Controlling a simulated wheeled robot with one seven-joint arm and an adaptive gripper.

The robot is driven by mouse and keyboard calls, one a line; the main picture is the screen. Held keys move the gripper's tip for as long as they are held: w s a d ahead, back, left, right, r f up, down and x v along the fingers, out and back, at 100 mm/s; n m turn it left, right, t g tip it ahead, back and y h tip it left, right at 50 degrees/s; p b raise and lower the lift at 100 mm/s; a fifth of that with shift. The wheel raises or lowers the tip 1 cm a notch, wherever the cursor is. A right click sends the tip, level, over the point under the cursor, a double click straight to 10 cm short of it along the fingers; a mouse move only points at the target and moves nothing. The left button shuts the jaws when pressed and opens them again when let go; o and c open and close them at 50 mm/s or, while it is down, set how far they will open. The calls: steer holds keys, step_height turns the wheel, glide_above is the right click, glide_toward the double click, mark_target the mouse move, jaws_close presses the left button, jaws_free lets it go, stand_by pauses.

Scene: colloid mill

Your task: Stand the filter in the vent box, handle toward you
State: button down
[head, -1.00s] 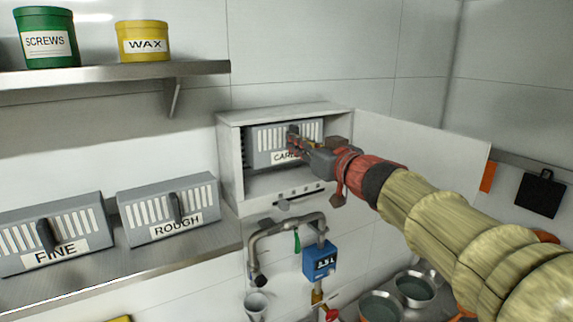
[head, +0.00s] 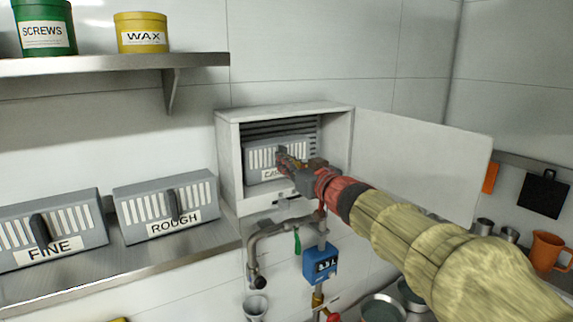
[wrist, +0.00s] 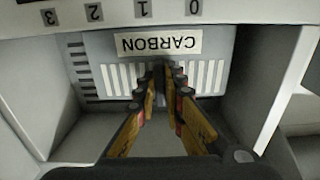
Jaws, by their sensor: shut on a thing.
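The grey filter labelled CARBON (head: 262,157) is upright inside the white vent box (head: 285,112), low in the opening, with its slotted face and handle toward me. Dark louvres show above it. My gripper (head: 284,158) is shut on the filter's handle, in front of its face. In the wrist view, which is upside down, the gripper (wrist: 167,88) pinches the handle, and the filter (wrist: 108,48) with its CARBON label lies close to the box's front sill (wrist: 170,12). Whether the filter's bottom touches the box floor cannot be told.
The box door (head: 420,165) stands open to the right. FINE (head: 85,203) and ROUGH (head: 140,190) filters stand on the left counter. Below the box are pipes (head: 268,228) and a blue meter (head: 320,263). A shelf (head: 120,65) with two tubs is upper left.

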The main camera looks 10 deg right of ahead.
steer(key=shift+s, duration=0.1)
steer(key=shift+f, duration=0.15)
steer(key=c, duration=1.9)
jaws_free()
steer(key=shift+r, duration=0.2)
steer(key=shift+s+d, duration=0.1)
steer(key=shift+s, duration=0.1)
steer(key=v, duration=1.1)
steer(key=shift+s, duration=0.2)
